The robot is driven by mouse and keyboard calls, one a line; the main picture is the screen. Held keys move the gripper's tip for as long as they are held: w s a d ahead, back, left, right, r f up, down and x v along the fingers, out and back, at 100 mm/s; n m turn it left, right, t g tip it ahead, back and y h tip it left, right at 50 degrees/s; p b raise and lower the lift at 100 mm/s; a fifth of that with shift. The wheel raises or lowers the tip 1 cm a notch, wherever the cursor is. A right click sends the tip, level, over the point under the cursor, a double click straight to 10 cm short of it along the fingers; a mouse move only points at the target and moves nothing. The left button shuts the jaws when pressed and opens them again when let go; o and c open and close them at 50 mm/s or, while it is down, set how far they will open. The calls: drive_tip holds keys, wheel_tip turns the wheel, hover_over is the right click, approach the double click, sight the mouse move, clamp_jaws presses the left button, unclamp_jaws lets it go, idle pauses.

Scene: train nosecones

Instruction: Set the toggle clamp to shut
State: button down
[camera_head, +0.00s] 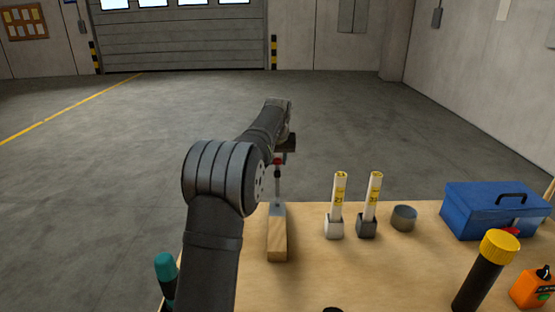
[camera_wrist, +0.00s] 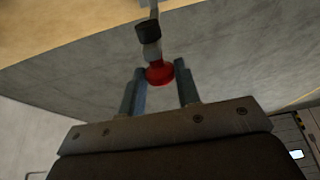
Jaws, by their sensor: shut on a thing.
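The toggle clamp (camera_head: 278,205) is mounted on a wooden block (camera_head: 277,243) at the table's far edge. Its thin lever stands up from the block, with a red tip near the top. My gripper (camera_head: 281,152) is at the top of this lever, partly hidden behind my arm in the head view. In the wrist view my gripper (camera_wrist: 160,71) has one finger on each side of the red tip (camera_wrist: 160,76) and is shut on it. A black part (camera_wrist: 147,31) of the clamp shows beyond the tip. The clamp's jaw and lower linkage are too small to make out.
Two upright labelled sticks stand in a white base (camera_head: 334,228) and a dark base (camera_head: 367,227) right of the block. A grey cup (camera_head: 404,218), a blue toolbox (camera_head: 494,210), a yellow-capped black cylinder (camera_head: 481,279) and an orange box (camera_head: 533,287) stand farther right.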

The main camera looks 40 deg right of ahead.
sight(278, 166)
drive_tip(key=shift+s+a, duration=0.1)
drive_tip(key=shift+s+a+f+t+h, duration=0.15)
drive_tip(key=shift+s+a+t+h, duration=0.55)
drive_tip(key=shift+s+a, duration=0.4)
drive_tip(key=shift+t+h, duration=0.4)
drive_tip(key=s+a+f, duration=0.3)
drive_tip(key=f, duration=0.1)
drive_tip(key=s+a+f, duration=0.3)
drive_tip(key=f, duration=0.1)
drive_tip(key=s+a+f, duration=0.3)
drive_tip(key=a+f, duration=0.1)
drive_tip(key=shift+s, duration=0.4)
drive_tip(key=shift+s+a+f, duration=0.15)
drive_tip(key=shift+f, duration=0.45)
drive_tip(key=shift+s+a+f, duration=0.1)
drive_tip(key=shift+s+f, duration=0.05)
drive_tip(key=shift+f, duration=0.45)
drive_tip(key=shift+d+r, duration=0.1)
drive_tip(key=shift+r, duration=0.1)
drive_tip(key=c, duration=1.1)
unclamp_jaws()
drive_tip(key=shift+w, duration=0.1)
